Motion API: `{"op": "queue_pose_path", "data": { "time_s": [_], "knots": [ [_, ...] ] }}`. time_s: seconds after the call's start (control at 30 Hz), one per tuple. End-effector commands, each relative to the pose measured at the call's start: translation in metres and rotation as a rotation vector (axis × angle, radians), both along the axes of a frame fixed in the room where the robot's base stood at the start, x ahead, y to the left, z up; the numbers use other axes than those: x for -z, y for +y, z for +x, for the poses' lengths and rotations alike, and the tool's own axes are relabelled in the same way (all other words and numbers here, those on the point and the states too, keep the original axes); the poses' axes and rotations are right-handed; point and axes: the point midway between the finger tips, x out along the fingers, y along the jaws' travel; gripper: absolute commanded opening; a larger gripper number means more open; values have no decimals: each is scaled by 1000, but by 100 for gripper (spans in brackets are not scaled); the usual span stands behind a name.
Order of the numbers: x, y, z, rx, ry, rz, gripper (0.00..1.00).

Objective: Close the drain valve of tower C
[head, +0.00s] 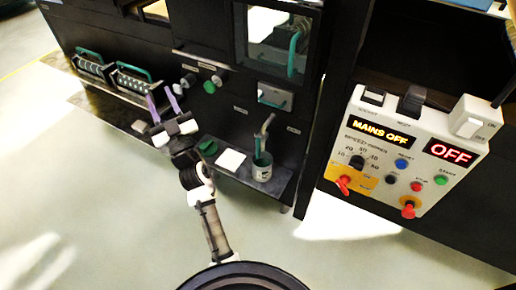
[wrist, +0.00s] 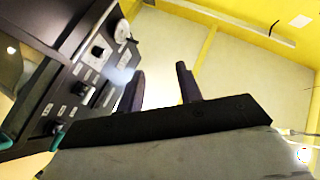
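My gripper (head: 161,95) is open and empty in the head view, its two purple fingers pointing up in front of the black machine's lower shelf. In the wrist view my gripper (wrist: 160,70) also shows with its fingers apart and nothing between them. I cannot pick out the drain valve of tower C; the small labels are unreadable. Candidate fittings on the black front are a dark knob (head: 188,80), a green knob (head: 209,87) and a pale lever (head: 274,97). The wrist view shows a dark panel (wrist: 85,75) with several small fittings at the left.
Two green-handled rollers (head: 132,80) sit on the left shelf. A can (head: 262,168) holding a tool, a white card (head: 230,160) and a green object (head: 207,148) are on the lower ledge. A control box (head: 405,150) reads MAINS OFF and OFF. Floor at left is clear.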

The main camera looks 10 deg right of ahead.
Motion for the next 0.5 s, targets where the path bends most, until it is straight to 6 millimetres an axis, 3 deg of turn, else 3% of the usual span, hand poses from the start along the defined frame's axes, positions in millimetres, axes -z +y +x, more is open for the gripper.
{"op": "queue_pose_path", "data": {
  "time_s": [0.03, 0.13, 0.2, 0.3, 0.4, 0.5],
  "knots": [
    [46, -40, 17, 75, 90, -16, 36],
    [135, -111, 28, 191, 258, -29, 36],
    [194, -155, 22, 258, 370, -25, 36],
    [266, -203, 2, 333, 509, -5, 36],
    [316, -231, -21, 379, 609, 18, 36],
    [344, -245, -36, 403, 666, 35, 36]
  ]
}}
